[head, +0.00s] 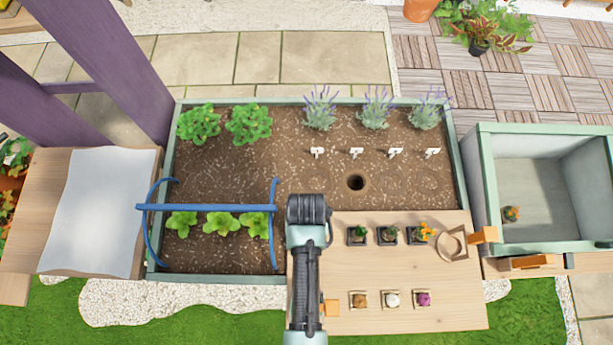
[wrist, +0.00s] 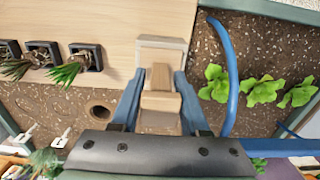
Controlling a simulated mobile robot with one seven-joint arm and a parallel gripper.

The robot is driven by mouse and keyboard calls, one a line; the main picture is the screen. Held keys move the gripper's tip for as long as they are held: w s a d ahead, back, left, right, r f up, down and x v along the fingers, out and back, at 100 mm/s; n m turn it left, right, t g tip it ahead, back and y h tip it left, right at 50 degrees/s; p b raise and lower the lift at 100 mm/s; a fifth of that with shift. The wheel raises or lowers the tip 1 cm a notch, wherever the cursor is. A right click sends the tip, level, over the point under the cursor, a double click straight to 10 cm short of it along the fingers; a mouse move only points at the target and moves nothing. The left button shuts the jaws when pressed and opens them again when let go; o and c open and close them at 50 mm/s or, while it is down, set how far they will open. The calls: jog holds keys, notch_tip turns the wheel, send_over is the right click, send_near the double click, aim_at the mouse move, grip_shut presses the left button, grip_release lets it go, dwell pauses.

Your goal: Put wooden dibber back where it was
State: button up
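The wooden dibber (wrist: 160,100) shows in the wrist view as a blocky wooden piece between the two blue fingers of my gripper (wrist: 159,78). The fingers appear closed against its sides. Its lower end is hidden. A pale square wooden piece (wrist: 160,45) lies behind it, at the edge of the wooden work board; I cannot tell whether the dibber touches it. In the head view my gripper (head: 308,208) is over the left back corner of the board (head: 440,308), and the dibber is hidden beneath it. A round hole (head: 355,183) is open in the bed's soil.
Three small black pots with plants (head: 388,236) and several small items stand on the board. A blue hoop frame (head: 205,207) stands close on the left over seedlings. White labels (head: 356,152) line the soil. A green-rimmed crate (head: 478,165) is at right.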

jog(key=o, duration=0.3)
jog(key=shift+r, duration=0.1)
notch_tip(320, 180, up, 12)
jog(key=shift+f, duration=0.2)
jog(key=w+r+t, duration=1)
jog(key=w+r, duration=0.8)
jog(key=r, duration=0.2)
jog(key=w+r+t, duration=0.4)
jog(key=r+t, duration=0.2)
jog(key=r, duration=1.1)
jog(key=s+r+t, duration=0.3)
jog(key=s+r, duration=0.1)
jog(key=r, duration=0.6)
jog(key=s+r+t, duration=0.4)
jog(key=r, duration=0.6)
jog(key=s+r+t, duration=0.4)
jog(key=r, duration=0.6)
jog(key=shift+s+r, duration=0.15)
jog(key=shift+s, duration=0.05)
